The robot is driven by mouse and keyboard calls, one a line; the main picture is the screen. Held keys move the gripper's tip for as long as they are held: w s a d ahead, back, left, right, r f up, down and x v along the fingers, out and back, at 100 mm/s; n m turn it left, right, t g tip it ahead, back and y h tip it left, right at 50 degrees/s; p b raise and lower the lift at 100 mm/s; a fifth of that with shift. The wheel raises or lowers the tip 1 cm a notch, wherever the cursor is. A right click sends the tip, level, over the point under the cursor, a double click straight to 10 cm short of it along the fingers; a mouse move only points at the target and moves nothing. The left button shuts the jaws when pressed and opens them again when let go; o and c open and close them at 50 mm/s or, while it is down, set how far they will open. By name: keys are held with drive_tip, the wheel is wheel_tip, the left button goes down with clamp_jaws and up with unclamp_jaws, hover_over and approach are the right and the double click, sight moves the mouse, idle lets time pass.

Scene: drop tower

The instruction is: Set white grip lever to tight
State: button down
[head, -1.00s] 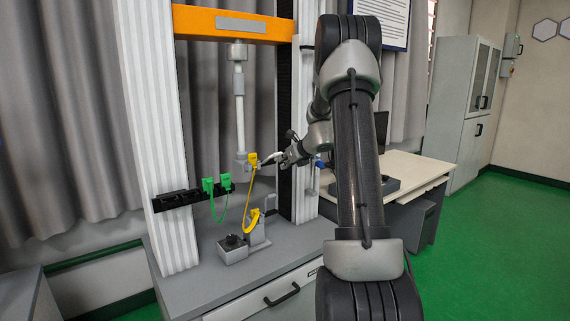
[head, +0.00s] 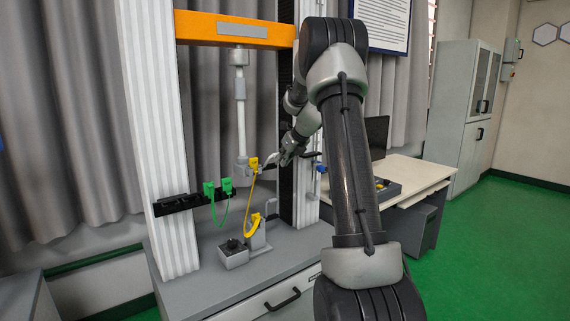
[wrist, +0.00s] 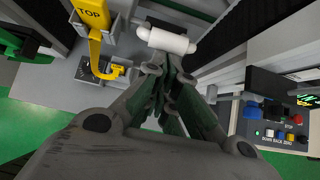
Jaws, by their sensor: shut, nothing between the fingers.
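The white grip lever shows in the wrist view as a short white cylinder (wrist: 166,40), lying slightly tilted across the picture ahead of my fingers. In the head view the lever (head: 270,157) is a small pale piece beside the yellow plug, at the lower end of the white hanging column. My gripper (head: 283,163) is just right of it. In the wrist view my gripper (wrist: 166,73) is shut and empty, its fingertips close to the lever's near side. I cannot tell whether they touch it. No tight marking is legible.
A yellow plug marked TOP (wrist: 92,12) with its yellow cable is close left of the lever. A control box with coloured buttons (wrist: 275,125) is at the right. The orange crosshead (head: 235,29) spans above.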

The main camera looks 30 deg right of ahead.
drive_tip(key=shift+w+a+r, duration=0.1)
drive_tip(key=shift+w+r, duration=1.95)
drive_tip(key=shift+w, duration=0.05)
drive_tip(key=shift+s, duration=0.1)
